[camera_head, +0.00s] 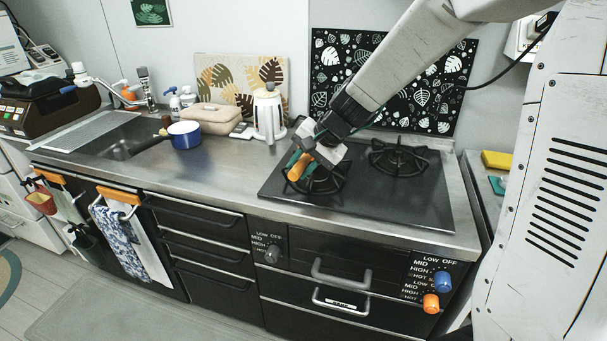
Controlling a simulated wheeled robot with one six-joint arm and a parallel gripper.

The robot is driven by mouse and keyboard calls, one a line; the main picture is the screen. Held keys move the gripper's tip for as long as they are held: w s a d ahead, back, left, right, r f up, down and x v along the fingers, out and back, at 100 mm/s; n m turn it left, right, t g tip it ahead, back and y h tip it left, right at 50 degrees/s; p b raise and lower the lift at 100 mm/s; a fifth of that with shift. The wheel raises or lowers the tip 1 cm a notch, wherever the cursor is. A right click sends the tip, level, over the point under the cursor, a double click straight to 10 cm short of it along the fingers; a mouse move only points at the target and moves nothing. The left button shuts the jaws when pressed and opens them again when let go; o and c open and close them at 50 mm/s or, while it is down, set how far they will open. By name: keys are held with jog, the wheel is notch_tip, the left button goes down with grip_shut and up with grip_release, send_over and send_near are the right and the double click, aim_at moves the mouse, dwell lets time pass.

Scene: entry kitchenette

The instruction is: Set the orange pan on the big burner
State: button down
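My gripper (300,164) is low over the left burner (322,184) of the black hob. A short orange piece (299,168) shows at its fingertips, beside a teal part. I cannot tell whether this piece is gripped, or whether it belongs to the orange pan. No whole orange pan can be made out. My arm and gripper cover the back of the left burner. The right burner (398,159) stands farther back, with a bare black grate. The left grate looks larger, but it is also nearer.
A blue pot (184,136) stands right of the sink (122,147). A white jug (268,112) stands at the back, left of the hob. The counter (223,167) between pot and hob is clear. Blue (442,280) and orange (431,303) knobs are on the front.

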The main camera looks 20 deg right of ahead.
jog(key=shift+w+d+f, duration=0.15)
jog(key=shift+w+d, duration=0.15)
jog(key=shift+w, duration=0.25)
jog(key=shift+f, duration=1.65)
jog(key=shift+s+f, duration=0.1)
jog(key=shift+f, duration=0.05)
jog(key=c, duration=1.1)
grip_release()
jog(key=shift+c, duration=0.2)
